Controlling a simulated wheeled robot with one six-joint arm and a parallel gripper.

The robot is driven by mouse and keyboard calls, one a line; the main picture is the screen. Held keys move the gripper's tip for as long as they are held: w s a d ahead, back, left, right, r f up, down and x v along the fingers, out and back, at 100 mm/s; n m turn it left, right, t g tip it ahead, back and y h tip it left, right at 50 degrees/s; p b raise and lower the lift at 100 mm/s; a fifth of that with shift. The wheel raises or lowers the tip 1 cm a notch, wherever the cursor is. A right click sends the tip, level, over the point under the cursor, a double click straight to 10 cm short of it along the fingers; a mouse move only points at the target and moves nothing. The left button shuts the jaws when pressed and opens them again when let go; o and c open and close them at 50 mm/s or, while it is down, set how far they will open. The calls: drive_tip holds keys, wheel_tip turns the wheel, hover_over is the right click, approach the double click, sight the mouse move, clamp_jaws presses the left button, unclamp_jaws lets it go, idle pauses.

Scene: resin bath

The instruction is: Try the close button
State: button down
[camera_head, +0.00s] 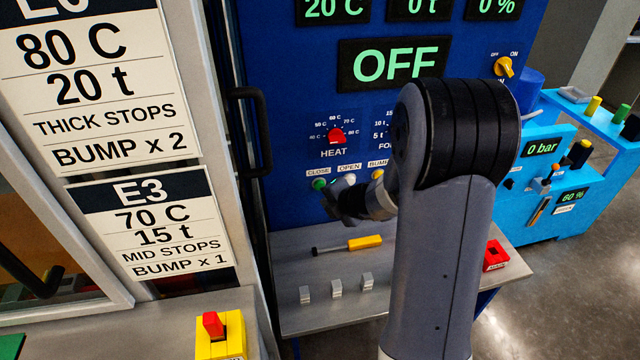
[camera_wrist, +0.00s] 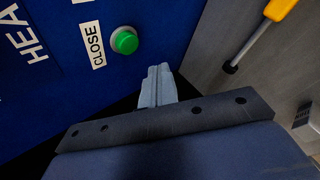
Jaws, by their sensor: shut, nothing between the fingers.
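The green close button (camera_head: 319,184) sits on the blue panel under a "CLOSE" label, left of the white open button (camera_head: 349,180) and the yellow bump button (camera_head: 377,175). In the wrist view the green button (camera_wrist: 125,41) is round and raised, beside its label. My gripper (camera_wrist: 158,72) is shut and empty, its fingertips a little below and to the right of the button in that view. A gap shows between them in the picture; the exact distance is unclear. In the head view my arm hides part of the panel, and the fingertips are hard to make out.
A steel shelf (camera_head: 300,268) below the panel holds a yellow-handled tool (camera_head: 364,242), several small grey blocks and a red block (camera_head: 495,255). A red heat knob (camera_head: 336,135) is above the buttons. The display (camera_head: 393,63) reads OFF. A black handle (camera_head: 250,130) stands at left.

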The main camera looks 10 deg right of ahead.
sight(318, 190)
drive_tip(key=shift+w+p, duration=0.5)
drive_tip(key=shift+w, duration=0.95)
idle(1.0)
drive_tip(key=shift+w, duration=0.45)
drive_tip(key=shift+w+p, duration=0.5)
drive_tip(key=shift+p, duration=0.05)
idle(0.5)
drive_tip(key=shift+s, duration=0.1)
drive_tip(key=shift+s+b, duration=0.5)
drive_tip(key=shift+s, duration=0.35)
